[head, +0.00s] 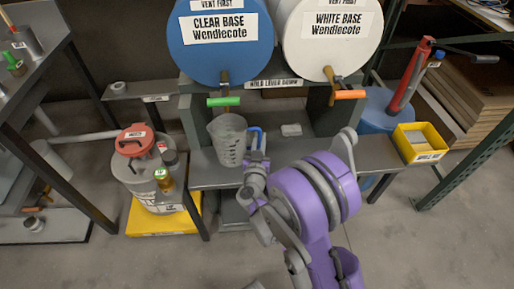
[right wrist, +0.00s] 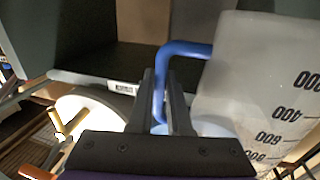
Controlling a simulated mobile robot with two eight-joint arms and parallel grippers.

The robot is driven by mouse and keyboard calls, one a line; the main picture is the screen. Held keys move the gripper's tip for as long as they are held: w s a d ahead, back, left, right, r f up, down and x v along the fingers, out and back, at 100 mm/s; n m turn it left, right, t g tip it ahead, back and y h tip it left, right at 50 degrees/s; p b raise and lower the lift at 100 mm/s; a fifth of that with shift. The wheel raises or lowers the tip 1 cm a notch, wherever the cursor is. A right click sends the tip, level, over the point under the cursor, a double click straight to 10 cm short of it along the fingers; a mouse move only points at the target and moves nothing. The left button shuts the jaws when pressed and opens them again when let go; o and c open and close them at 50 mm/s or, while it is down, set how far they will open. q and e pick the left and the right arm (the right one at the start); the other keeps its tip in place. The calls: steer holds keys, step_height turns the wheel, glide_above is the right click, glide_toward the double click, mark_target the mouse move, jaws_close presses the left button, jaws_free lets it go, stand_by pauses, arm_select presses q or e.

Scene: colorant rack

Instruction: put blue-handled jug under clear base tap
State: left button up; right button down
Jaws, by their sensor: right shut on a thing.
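The blue-handled jug (head: 229,138) is a translucent grey measuring jug with dark volume marks, held upright in the head view. Its blue handle (right wrist: 178,62) lies between the fingers of my right gripper (right wrist: 168,95), which is shut on it. In the head view the right gripper (head: 255,160) is at the jug's right side. The clear base tap (head: 224,101) has a green lever and sits on the blue drum (head: 220,60) labelled CLEAR BASE. The jug appears just below this tap; whether it touches the shelf (head: 205,170) cannot be told. My left gripper is not in view.
The white base drum (head: 330,50) with its orange-lever tap (head: 348,94) is to the right. A yellow bin (head: 420,142) stands at the shelf's right end. A red-lidded container (head: 140,165) stands at the left on a yellow base.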

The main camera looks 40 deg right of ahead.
mark_target(259, 148)
step_height(259, 148, down, 4)
steer(key=shift+r+b, duration=0.25)
steer(key=shift+b, duration=0.3)
steer(key=shift+f, duration=0.1)
steer(key=c, duration=0.9)
jaws_free()
steer(key=shift+o, duration=0.2)
